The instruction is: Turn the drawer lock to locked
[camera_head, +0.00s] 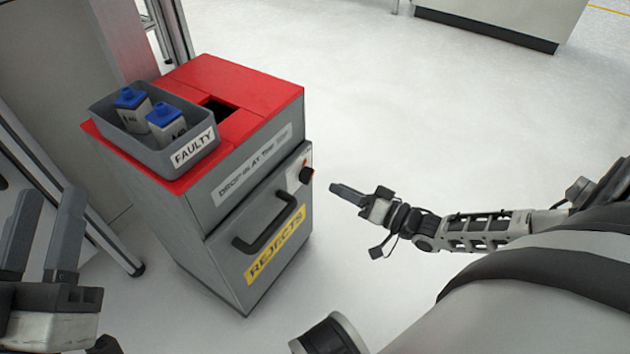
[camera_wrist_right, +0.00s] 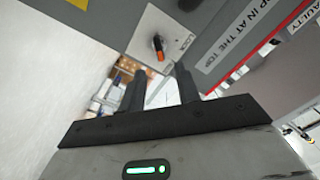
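The drawer lock is a small dark knob with an orange end (camera_head: 306,174) on a pale plate at the upper right of the cabinet's drawer front. In the right wrist view the knob (camera_wrist_right: 158,46) shows near the top, its orange end towards the bottom of the picture; the plate's lettering is too small to read surely. My right gripper (camera_head: 347,192) is right of the lock in the head view, apart from it. Its two fingers (camera_wrist_right: 160,82) are spread and empty, with the knob beyond their tips. My left gripper (camera_head: 52,200) is open and empty at the lower left.
The grey, red-topped cabinet (camera_head: 229,180) has a black drawer handle (camera_head: 265,232) and a yellow REJECTS label (camera_head: 275,245). A grey FAULTY bin (camera_head: 150,160) with blue-capped bottles stands on top. Open floor lies right of the cabinet; metal posts stand behind and left.

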